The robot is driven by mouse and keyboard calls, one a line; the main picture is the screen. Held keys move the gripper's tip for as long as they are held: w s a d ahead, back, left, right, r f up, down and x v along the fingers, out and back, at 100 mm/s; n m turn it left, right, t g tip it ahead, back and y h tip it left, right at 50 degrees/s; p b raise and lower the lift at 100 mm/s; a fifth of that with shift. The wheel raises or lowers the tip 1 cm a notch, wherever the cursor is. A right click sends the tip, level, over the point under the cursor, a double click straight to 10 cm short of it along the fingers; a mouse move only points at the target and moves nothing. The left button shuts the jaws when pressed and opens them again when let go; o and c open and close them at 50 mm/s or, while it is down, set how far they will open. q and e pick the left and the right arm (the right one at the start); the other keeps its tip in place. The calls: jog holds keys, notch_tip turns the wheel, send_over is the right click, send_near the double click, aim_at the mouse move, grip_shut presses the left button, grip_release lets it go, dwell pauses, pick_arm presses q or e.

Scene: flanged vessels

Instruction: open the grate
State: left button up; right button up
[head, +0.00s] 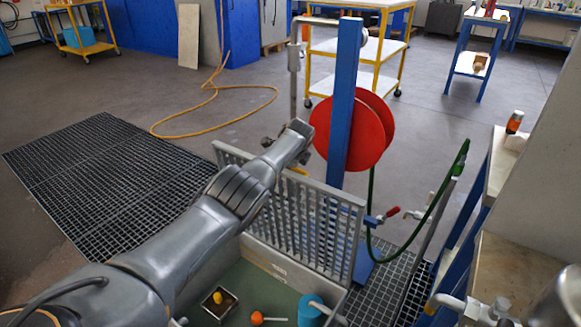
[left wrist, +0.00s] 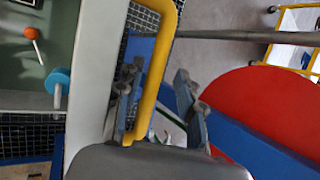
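The grate (head: 318,225) is a grey slatted panel. In the head view it stands raised, close to upright, along the far edge of an open box with a green floor (head: 262,285). A yellow handle (left wrist: 158,60) shows in the left wrist view; only a small yellow bit (head: 299,171) shows in the head view. My left gripper (head: 300,143) is at the grate's top edge. In the left wrist view my left gripper (left wrist: 158,72) has its fingers apart, with the handle between them, nearer the left finger. My right gripper is not in view.
A blue post (head: 346,100) with a red disc (head: 374,130) stands just beyond the grate. A green hose (head: 421,222) hangs to the right. Inside the box are an orange ball on a stick (head: 257,318) and a blue cylinder (head: 311,312). A floor grating (head: 110,175) lies left.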

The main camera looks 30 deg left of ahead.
pick_arm(q)
jog(key=shift+s+f, duration=0.15)
jog(key=shift+f, duration=0.05)
jog(key=shift+v, duration=1.25)
jog(key=v, duration=0.9)
jog(key=shift+r, duration=0.35)
jog(key=shift+d, duration=0.1)
